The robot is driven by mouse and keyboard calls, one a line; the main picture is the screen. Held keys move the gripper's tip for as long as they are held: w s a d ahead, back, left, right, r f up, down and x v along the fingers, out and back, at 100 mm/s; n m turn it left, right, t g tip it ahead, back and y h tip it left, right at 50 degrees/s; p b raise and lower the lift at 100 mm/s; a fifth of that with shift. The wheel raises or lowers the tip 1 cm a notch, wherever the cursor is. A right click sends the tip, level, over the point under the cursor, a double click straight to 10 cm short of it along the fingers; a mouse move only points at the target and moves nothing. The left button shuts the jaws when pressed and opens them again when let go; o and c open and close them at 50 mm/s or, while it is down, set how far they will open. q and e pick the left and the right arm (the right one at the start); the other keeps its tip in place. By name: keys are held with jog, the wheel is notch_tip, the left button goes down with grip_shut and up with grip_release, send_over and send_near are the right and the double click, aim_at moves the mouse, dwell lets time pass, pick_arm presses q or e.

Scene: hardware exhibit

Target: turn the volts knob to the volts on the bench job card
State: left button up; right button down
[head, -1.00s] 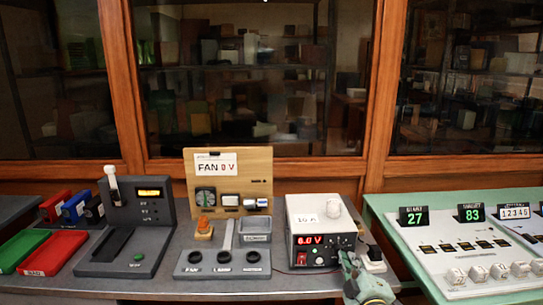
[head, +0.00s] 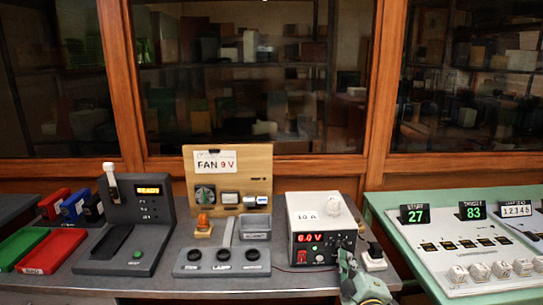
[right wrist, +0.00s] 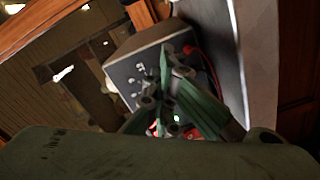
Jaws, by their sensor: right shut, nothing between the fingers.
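The bench job card (head: 215,161) on the wooden board reads "FAN 9 V". The white power supply (head: 309,215) has a dark front panel with a red display (head: 308,237) that appears to read 6.0 V. Small knobs and terminals sit on the panel's right half; which is the volts knob I cannot tell. My right gripper (head: 347,258) is shut and empty just in front of the panel's lower right. In the right wrist view the gripper (right wrist: 168,72) is in front of the panel (right wrist: 133,80) and hides part of it. Contact with a knob cannot be made out. My left gripper is out of view.
A wooden board (head: 258,160) with a meter and small parts stands left of the supply. A grey tray with three round holes (head: 222,268) lies before it. A dark READY unit (head: 149,205) is further left. A green-edged counter console (head: 470,250) is at the right.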

jog(key=shift+w+a, duration=0.15)
jog(key=shift+a, duration=0.3)
jog(key=shift+f, duration=0.1)
